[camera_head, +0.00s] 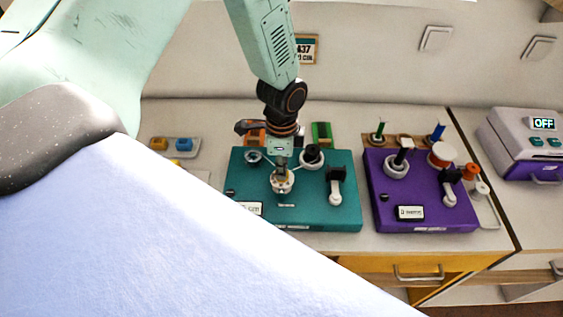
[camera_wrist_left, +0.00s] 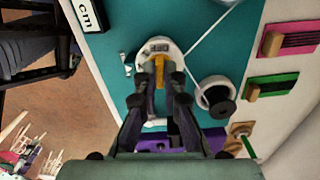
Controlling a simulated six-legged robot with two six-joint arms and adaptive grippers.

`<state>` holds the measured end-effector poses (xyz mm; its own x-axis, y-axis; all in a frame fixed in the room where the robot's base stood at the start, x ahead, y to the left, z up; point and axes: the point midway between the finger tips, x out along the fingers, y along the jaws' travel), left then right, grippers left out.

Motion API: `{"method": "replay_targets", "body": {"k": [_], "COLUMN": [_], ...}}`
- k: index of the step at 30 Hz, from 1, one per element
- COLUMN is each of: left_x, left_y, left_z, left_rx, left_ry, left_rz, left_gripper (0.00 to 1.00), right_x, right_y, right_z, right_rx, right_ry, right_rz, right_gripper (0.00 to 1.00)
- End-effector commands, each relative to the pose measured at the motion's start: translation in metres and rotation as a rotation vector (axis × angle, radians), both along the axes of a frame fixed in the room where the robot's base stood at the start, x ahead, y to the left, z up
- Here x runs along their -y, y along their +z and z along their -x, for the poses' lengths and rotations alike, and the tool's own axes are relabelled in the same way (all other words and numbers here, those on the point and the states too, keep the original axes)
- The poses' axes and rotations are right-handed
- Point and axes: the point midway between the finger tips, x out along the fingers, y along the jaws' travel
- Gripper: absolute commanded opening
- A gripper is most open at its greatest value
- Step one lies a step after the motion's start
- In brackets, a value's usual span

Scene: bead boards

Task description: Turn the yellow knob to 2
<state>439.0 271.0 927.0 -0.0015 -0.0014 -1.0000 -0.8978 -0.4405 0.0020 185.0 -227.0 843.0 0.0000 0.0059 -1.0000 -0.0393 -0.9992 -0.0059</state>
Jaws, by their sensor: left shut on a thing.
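The yellow knob (camera_wrist_left: 159,64) sits on a round white dial plate on the teal board (camera_head: 320,208). My left gripper (camera_head: 281,168) comes down from above onto this dial. In the left wrist view the fingers of my left gripper (camera_wrist_left: 160,80) are shut on the yellow knob, one on each side. The white plate (camera_wrist_left: 152,51) has small dark marks at its top that are too small to read. In the head view the gripper mostly hides the knob, and the plate (camera_head: 283,187) shows under it. My right gripper is not in view.
On the teal board, a black knob on a white ring (camera_head: 312,155) and a black-and-white lever (camera_head: 336,188) stand right of the dial. A purple board (camera_head: 381,205) is farther right. A grey box reading OFF (camera_head: 505,130) stands at far right.

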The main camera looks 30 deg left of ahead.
Motion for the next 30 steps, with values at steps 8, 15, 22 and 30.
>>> {"method": "replay_targets", "body": {"k": [8,15,22,30], "left_x": [0.0001,0.0001,0.0001,0.0], "left_y": [0.0007,0.0004,0.0005,0.0002], "left_z": [-0.0009,-0.0014,-0.0016,-0.0011], "left_rx": [0.002,0.003,0.004,0.003], "left_ry": [0.08,0.095,0.095,0.094], "left_rz": [0.0,-0.001,0.0,-0.001], "left_gripper": [0.0,0.0,0.0,0.29], "right_x": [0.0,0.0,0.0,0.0], "right_y": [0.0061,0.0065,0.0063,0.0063], "right_z": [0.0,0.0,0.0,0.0], "right_rx": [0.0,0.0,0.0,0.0], "right_ry": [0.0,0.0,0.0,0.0], "right_rz": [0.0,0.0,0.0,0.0], "right_gripper": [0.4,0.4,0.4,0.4]}}
